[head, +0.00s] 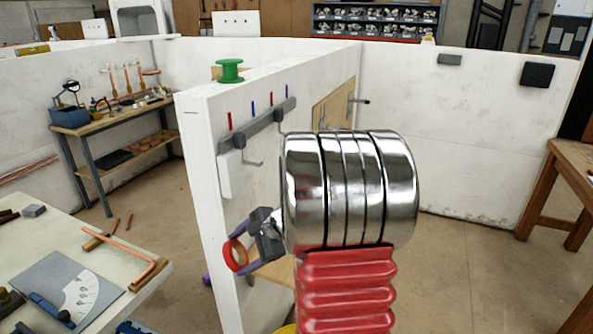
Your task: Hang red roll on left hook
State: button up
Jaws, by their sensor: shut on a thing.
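A red roll (231,257) with a tan part beside it is held by my gripper (239,252), in the lower middle of the head view. The gripper's purple fingers show at its edges. The grey rail (258,118) is on the white partition's side face, above the gripper. It has red and blue marks and two hooks. The left hook (252,162) is bare, and the roll is below it in the picture, apart from it. The right hook (281,127) also looks bare. My silver and red arm hides part of the wall.
A green spool (229,70) stands on top of the partition (200,180). A wooden board (333,104) with a hook is farther along. A workbench (110,125) is at the left, and a table (105,225) with pipe and tools is at lower left. Floor shows at right.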

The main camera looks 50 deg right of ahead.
jog(key=s+d+r+m+t+h, duration=0.2)
jog(key=d+r+m+t, duration=0.1)
jog(key=d+r, duration=0.4)
jog(key=s+d+r+m+t+h, duration=0.3)
jog(key=d+r+m, duration=0.2)
jog(key=r, duration=0.9)
jog(key=d, duration=0.2)
jog(key=shift+s+d+m+h, duration=0.25)
jog(key=shift+d+m+h, duration=0.05)
jog(key=shift+d, duration=0.1)
jog(key=shift+w, duration=0.15)
jog(key=w+a+f, duration=0.2)
jog(key=w+a, duration=0.1)
jog(key=w, duration=0.7)
jog(key=shift+a+f, duration=0.25)
jog(key=shift+a, duration=0.1)
dwell(0.7)
jog(key=o, duration=1.2)
jog(key=shift+c, duration=0.2)
